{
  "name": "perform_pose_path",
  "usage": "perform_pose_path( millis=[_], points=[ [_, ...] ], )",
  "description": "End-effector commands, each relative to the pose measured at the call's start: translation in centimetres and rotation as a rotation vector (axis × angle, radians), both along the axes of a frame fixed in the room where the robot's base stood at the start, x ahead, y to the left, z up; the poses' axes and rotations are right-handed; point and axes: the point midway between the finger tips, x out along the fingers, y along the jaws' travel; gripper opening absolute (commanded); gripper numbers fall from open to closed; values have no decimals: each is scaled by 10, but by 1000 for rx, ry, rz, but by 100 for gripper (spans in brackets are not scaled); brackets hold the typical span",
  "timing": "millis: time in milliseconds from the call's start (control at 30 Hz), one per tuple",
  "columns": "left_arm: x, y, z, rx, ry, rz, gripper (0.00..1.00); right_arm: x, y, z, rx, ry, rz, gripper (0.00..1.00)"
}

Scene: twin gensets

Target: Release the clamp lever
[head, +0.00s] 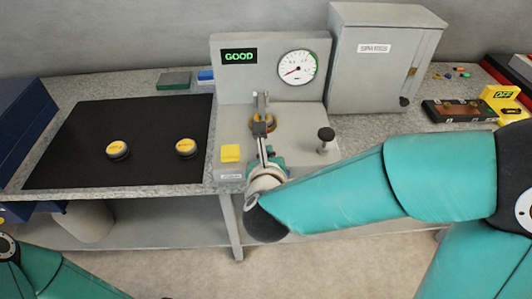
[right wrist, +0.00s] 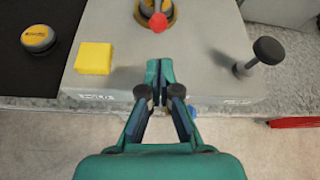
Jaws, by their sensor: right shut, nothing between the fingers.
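The grey test fixture (head: 228,90) stands at the back of the bench, with a round yellow-rimmed part (head: 271,121) in its seat. A grey metal clamp lever (head: 262,100) rises over that part; its red ball end (right wrist: 158,22) shows in the right wrist view. My right gripper (head: 263,152) is shut and empty, just in front of the lever. In the right wrist view its closed fingertips (right wrist: 158,72) are a little short of the red ball, apart from it in the picture. The left gripper is out of view.
A black-knobbed post (head: 325,140) stands to the right of the lever. A yellow block (head: 231,153) sits at the left. A green GOOD display (head: 240,56) and dial gauge (head: 297,68) face me. Two yellow-topped parts (head: 117,149) (head: 186,147) lie on the black mat (head: 70,135).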

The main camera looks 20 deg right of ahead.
Motion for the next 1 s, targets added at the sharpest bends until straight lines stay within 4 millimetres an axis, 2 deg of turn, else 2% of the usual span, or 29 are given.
perform_pose_path(
  millis=[200, 400, 600, 1000],
  points=[
    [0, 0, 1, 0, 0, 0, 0, 34, -13, -18, -1, 4, -4, 0],
    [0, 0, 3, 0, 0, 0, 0, 56, -21, -29, -1, 3, -3, 0],
    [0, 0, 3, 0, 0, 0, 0, 64, -24, -33, 1, 1, -1, 0],
    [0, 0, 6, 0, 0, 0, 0, 64, -23, -31, 2, 5, 0, 0]
  ],
)
